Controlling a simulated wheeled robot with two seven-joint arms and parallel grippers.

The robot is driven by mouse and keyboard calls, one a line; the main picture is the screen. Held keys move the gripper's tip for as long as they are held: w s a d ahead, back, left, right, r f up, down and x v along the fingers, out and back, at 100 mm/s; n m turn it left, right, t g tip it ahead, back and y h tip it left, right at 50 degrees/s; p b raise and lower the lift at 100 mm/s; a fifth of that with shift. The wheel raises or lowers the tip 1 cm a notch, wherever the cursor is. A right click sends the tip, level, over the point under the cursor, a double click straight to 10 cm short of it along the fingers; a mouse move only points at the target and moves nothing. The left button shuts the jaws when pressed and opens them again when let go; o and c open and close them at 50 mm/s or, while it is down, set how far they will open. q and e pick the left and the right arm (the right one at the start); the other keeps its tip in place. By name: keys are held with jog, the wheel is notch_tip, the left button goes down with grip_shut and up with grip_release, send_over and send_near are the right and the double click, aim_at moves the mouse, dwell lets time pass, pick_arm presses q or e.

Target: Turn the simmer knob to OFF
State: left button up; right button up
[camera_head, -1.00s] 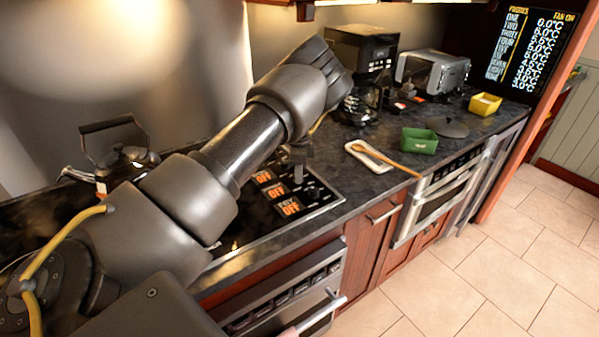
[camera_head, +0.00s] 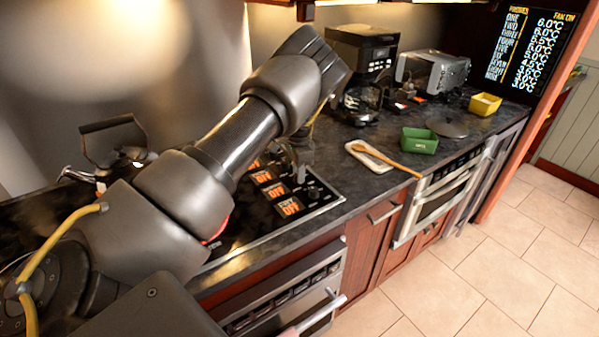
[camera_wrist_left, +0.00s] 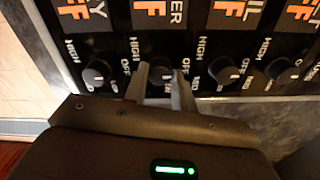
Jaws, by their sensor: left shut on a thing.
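The simmer knob (camera_wrist_left: 160,76) is a dark round knob on the black control strip in the left wrist view. It sits below an orange sign ending in "ER" (camera_wrist_left: 158,12). My left gripper (camera_wrist_left: 160,78) has its two fingers on either side of this knob and is shut on it. The fingers hide part of the knob, so its pointer is hard to read. In the head view my left gripper (camera_head: 297,155) reaches down over the right end of the cooktop (camera_head: 246,219), where the simmer knob is hidden. My right gripper is not seen.
Neighbouring knobs stand close on both sides: one at left (camera_wrist_left: 98,76), one at right (camera_wrist_left: 226,73). A kettle (camera_head: 127,160) stands behind my arm. A spoon rest (camera_head: 372,156), green bowl (camera_head: 419,141) and coffee maker (camera_head: 362,60) are farther along the counter.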

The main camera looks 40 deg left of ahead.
pick_arm(q)
jog(key=o, duration=1)
jog(key=shift+s, duration=0.1)
jog(key=shift+r, duration=0.15)
notch_tip(320, 180, up, 11)
jog(key=shift+f+b, duration=0.2)
jog(key=shift+b, duration=0.75)
